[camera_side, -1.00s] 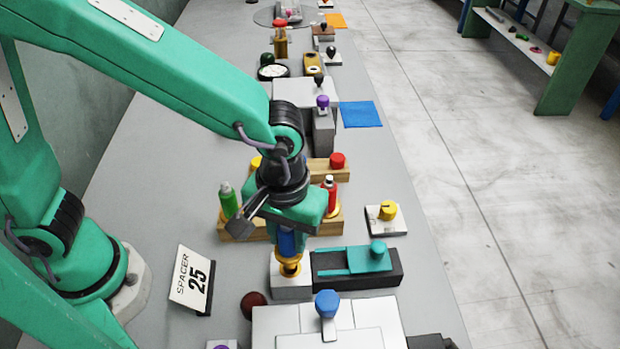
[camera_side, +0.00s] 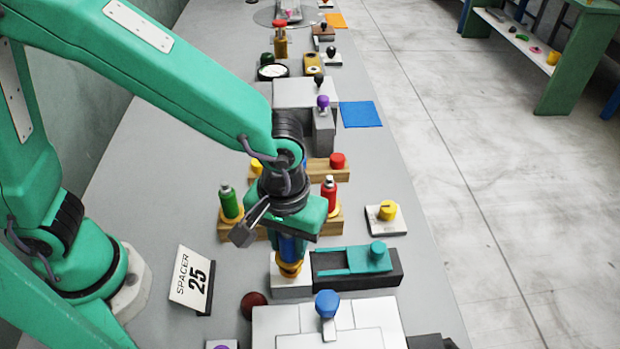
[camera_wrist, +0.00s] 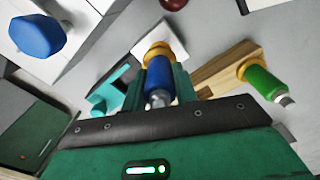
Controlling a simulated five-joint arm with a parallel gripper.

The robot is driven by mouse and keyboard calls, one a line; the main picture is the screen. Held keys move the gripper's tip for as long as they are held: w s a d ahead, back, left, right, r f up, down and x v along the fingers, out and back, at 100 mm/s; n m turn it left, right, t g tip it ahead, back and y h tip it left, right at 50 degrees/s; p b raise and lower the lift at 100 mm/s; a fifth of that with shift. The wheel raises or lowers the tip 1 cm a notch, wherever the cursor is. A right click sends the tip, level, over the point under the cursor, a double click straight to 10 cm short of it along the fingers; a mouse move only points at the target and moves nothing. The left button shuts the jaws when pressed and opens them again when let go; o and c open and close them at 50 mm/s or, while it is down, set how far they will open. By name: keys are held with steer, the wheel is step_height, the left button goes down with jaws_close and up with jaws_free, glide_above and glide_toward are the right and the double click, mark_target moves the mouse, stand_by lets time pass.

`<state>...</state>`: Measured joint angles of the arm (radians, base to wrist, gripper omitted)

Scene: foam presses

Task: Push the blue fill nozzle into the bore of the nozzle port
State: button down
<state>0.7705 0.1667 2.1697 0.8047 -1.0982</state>
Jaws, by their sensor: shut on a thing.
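The blue fill nozzle (camera_wrist: 157,82) stands between the fingers of my gripper (camera_wrist: 159,74) in the wrist view, and my gripper is shut on it. In the side view the blue nozzle (camera_side: 291,248) shows as a short blue part under my gripper (camera_side: 290,251). It looks upright, directly over the nozzle port. The nozzle's lower end meets the ring in the picture. The bore is hidden, so I cannot tell how deep the nozzle sits.
A teal slide on a dark block (camera_side: 357,263) stands close right of the port. A wooden rack (camera_side: 240,232) behind holds a green nozzle (camera_side: 229,202) and a red nozzle (camera_side: 329,193). A blue-knobbed grey fixture (camera_side: 326,303) is in front; a SPACER 25 card (camera_side: 190,278) is left.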

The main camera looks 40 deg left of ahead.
mark_target(289, 252)
steer(key=shift+f, duration=1.6)
steer(key=c, duration=1)
jaws_free()
steer(key=shift+r, duration=0.1)
steer(key=shift+r, duration=3.8)
steer(key=shift+a, duration=0.1)
steer(key=s+a+r+m+t, duration=0.1)
steer(key=a+r+t, duration=0.1)
steer(key=a, duration=0.6)
steer(key=a+r+m+t, duration=0.1)
steer(key=a+r, duration=0.3)
steer(key=a, duration=0.4)
steer(key=s+a+r+m+t, duration=0.1)
steer(key=a+r+t, duration=0.1)
steer(key=a, duration=0.6)
steer(key=shift+s+a+r+m+t, duration=0.1)
steer(key=shift+s+r+m+t, duration=0.1)
steer(key=shift+r, duration=0.25)
steer(key=shift+s+r+m+t, duration=0.1)
steer(key=shift+s+r+m, duration=0.1)
steer(key=shift+r, duration=0.25)
